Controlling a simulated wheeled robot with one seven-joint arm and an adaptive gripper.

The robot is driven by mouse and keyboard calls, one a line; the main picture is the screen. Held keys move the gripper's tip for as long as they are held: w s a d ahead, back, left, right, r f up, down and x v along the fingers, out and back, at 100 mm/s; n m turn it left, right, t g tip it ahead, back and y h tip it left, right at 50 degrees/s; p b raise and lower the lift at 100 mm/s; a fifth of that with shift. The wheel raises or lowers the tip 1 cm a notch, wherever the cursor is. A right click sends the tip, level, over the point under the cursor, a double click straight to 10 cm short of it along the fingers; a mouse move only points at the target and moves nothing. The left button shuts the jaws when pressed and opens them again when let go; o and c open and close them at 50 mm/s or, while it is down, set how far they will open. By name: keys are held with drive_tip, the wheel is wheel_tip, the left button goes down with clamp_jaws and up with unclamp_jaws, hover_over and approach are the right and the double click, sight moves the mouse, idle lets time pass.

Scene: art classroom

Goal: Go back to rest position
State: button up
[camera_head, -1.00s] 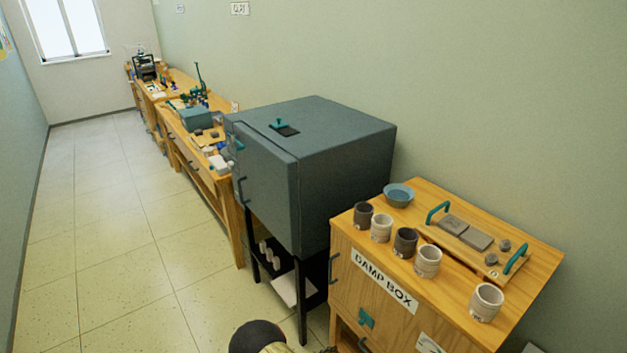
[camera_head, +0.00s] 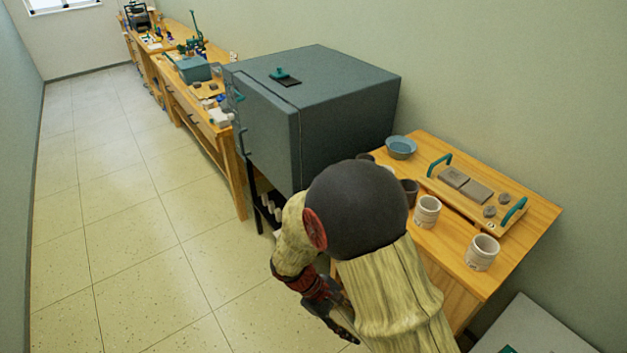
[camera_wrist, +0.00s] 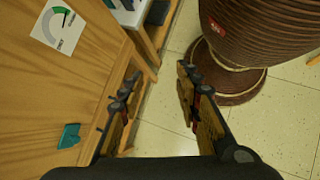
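My gripper (camera_head: 338,314) hangs low in front of the damp box cabinet (camera_head: 463,303) in the head view, pointing down. In the wrist view my gripper (camera_wrist: 157,88) has its two fingers spread apart, with only floor between them. It is open and holds nothing. The cabinet's wooden front (camera_wrist: 60,100) lies close on the left of the fingers. My folded arm hides much of the cabinet front and part of its top in the head view.
White cups (camera_head: 427,211) (camera_head: 482,252), partly hidden dark cups (camera_head: 410,190), a blue bowl (camera_head: 400,147) and a handled board (camera_head: 454,201) stand on the cabinet. A grey kiln (camera_head: 330,90) stands beyond. The tiled floor (camera_head: 130,220) at left is clear.

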drive_tip(key=s+d+r+m+t+y, duration=0.2)
drive_tip(key=s+r+m, duration=0.1)
drive_tip(key=r, duration=0.7)
drive_tip(key=s+d+r+m+t+y, duration=0.3)
drive_tip(key=r+m, duration=0.1)
drive_tip(key=r, duration=0.6)
drive_tip(key=s+d+r+m+t+y, duration=0.2)
drive_tip(key=s+d+r+m+t, duration=0.1)
drive_tip(key=r, duration=0.8)
drive_tip(key=shift+d+m+y, duration=0.25)
drive_tip(key=shift+m+y, duration=0.15)
